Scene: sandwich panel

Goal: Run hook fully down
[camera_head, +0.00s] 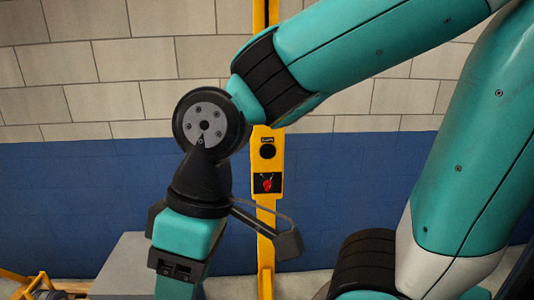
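A yellow post (265,225) stands upright against the wall, behind my arm. A control panel on it has a round black part (267,151) above and a red lever or knob (267,184) on a black plate below. The red part is small and its exact setting is hard to read. I cannot make out a hook. My teal arm crosses in front of the post's upper part. Its wrist hangs left of the panel, pointing down, with a dark bracket-like part reaching right across the lower post. My gripper's fingertips cannot be made out, and the wrist end runs out at the bottom edge.
A grey box-like block (121,266) stands at the lower left, partly behind my wrist. Yellow framework (38,286) lies at the bottom left corner. The wall is pale brick above and blue below. Open space shows between the panel and my right-hand arm link.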

